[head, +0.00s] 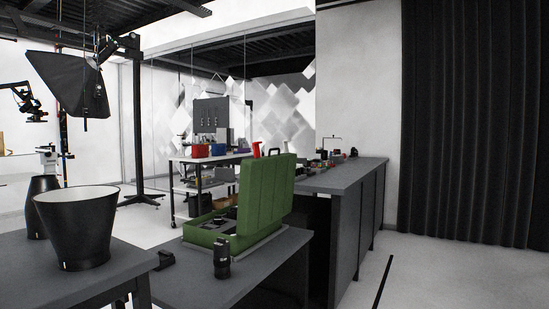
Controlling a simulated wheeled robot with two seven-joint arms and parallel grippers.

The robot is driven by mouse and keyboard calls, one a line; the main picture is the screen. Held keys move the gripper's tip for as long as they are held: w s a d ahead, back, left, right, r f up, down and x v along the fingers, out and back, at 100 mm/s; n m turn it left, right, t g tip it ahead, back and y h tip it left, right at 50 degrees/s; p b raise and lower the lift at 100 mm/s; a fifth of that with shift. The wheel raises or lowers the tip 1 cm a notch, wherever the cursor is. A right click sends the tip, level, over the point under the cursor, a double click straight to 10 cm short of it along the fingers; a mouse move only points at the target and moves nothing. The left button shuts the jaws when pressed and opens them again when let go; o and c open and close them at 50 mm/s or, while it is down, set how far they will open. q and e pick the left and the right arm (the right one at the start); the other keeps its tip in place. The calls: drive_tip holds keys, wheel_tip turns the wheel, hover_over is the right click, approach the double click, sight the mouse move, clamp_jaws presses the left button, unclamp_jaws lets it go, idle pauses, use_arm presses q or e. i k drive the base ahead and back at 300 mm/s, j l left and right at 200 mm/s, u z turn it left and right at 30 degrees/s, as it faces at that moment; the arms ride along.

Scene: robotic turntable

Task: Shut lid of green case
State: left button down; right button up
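The green case (205,237) sits on a grey table, with dark items inside its base. Its green lid (264,200) stands open, raised nearly upright on the right side of the base. The lid hides part of the counter behind it. Neither of my grippers shows in the head view, and nothing is seen touching the case.
A small black cylinder (222,260) stands on the grey table (190,285) just in front of the case. A large black tapered bucket (75,232) stands at the left. A long dark counter (345,177) with small items is behind right. Open floor (450,275) lies at the right.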

sight(266, 186)
drive_tip(key=i+l+u, duration=0.1)
drive_tip(key=u, duration=0.8)
drive_tip(key=i+l+u, duration=0.1)
drive_tip(key=l+u, duration=0.35)
drive_tip(key=l, duration=0.35)
drive_tip(key=l+u, duration=0.4)
drive_tip(key=l, duration=0.4)
